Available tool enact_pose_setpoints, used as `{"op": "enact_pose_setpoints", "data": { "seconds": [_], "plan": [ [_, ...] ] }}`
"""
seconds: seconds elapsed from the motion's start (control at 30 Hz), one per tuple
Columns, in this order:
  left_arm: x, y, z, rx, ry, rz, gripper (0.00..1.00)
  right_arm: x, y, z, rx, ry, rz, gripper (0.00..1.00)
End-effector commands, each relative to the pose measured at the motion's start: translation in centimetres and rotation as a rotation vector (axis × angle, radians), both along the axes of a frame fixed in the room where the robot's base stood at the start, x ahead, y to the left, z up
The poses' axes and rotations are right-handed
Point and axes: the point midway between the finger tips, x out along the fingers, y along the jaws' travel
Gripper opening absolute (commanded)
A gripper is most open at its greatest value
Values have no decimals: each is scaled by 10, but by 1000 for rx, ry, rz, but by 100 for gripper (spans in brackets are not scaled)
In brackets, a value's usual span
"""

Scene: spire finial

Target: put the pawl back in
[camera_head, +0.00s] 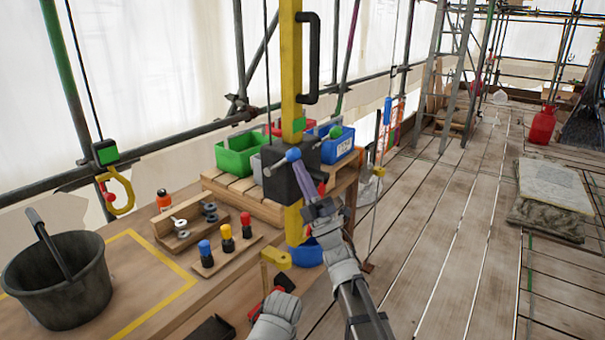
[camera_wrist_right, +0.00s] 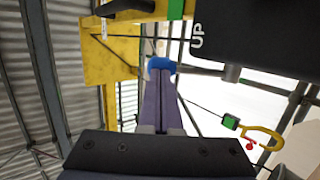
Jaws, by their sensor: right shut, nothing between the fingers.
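A dark block (camera_head: 283,180) sits on the yellow mast (camera_head: 292,60). A blue knob (camera_head: 292,155) shows at the block's front and also in the right wrist view (camera_wrist_right: 160,65). I cannot make out the pawl for certain; the knob may belong to it. My right gripper (camera_head: 296,163) is shut and empty, its purple fingers pointing at the knob. In the right wrist view its fingertips (camera_wrist_right: 160,76) overlap the knob's lower edge; whether they touch cannot be told. Part of my left arm shows at the bottom; its fingers cannot be made out.
Left of the mast, the bench holds a black bucket (camera_head: 60,280), a board with several colored knobs (camera_head: 228,255), and a wooden tray with metal parts (camera_head: 178,235). Green (camera_head: 238,155) and blue (camera_head: 343,150) bins stand behind the block. Open plank floor (camera_head: 440,240) lies to the right.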

Motion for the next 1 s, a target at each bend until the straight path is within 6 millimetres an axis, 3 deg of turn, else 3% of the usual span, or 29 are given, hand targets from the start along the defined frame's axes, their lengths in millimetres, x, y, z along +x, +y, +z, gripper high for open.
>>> {"op": "enact_pose_setpoints", "data": {
  "seconds": [0.27, 0.47, 1.0],
  "plan": [
    [0, 0, 5, 0, 0, 0, 61, 0, 0, 3, -9, 7, 0, 0],
    [0, 0, 29, 0, 0, 0, 61, 1, 3, 17, -66, 46, 2, 0],
    [0, 0, 153, 0, 0, 1, 61, 18, 25, 65, -412, 299, 1, 0]
  ]
}}
